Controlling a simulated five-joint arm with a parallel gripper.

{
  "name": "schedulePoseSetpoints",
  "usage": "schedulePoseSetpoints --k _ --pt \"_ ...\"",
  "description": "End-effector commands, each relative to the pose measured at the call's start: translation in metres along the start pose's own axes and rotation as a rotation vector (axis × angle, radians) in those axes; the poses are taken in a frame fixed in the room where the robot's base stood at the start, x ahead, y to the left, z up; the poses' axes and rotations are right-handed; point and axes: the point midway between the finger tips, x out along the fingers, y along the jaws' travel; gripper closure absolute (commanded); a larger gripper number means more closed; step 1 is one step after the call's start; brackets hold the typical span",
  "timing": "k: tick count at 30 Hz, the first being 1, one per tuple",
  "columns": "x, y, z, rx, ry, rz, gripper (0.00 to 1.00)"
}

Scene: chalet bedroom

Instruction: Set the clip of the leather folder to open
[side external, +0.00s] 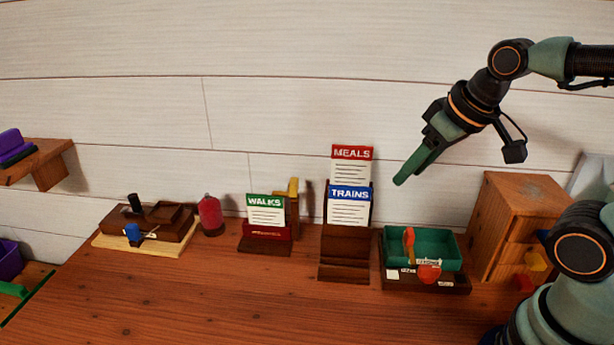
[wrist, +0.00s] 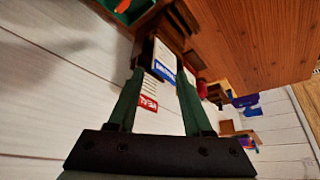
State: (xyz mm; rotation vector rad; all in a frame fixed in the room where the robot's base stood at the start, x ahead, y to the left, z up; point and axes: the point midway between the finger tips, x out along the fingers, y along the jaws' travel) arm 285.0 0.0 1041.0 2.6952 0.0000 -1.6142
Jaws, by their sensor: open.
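I cannot tell for sure which thing is the leather folder, and no clip setting can be read. A brown block-like object (side external: 172,218) lies on a pale board at the left of the desk, with a black peg (side external: 135,203) and a blue knob (side external: 133,234) beside a small white label. A dark red piece (side external: 265,231) with gold marks sits below the WALKS card. My gripper (side external: 400,181) is open and empty, high above the desk, right of the card rack. In the wrist view my gripper (wrist: 160,76) has its fingers apart, with cards visible beyond them.
The TRAINS card (side external: 349,207) and MEALS card (side external: 352,167) stand in a dark rack. A red cylinder (side external: 210,212) stands left. The front desk is clear.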

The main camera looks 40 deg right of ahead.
Motion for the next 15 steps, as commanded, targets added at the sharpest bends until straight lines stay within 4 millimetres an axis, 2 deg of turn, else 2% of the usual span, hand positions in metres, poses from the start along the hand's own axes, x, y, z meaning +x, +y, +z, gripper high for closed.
schedulePoseSetpoints --k 3,5,6,11,15 --pt "0.0 0.0 0.0 0.0 0.0 0.0 0.5" --pt "0.0 0.0 0.0 -0.001 0.0 0.0 0.31" --pt "-0.001 0.0 -0.001 -0.003 -0.002 0.0 0.28" --pt "-0.006 -0.004 -0.021 -0.052 -0.034 -0.006 0.28" --pt "-0.011 -0.01 -0.056 -0.144 -0.095 -0.019 0.28"
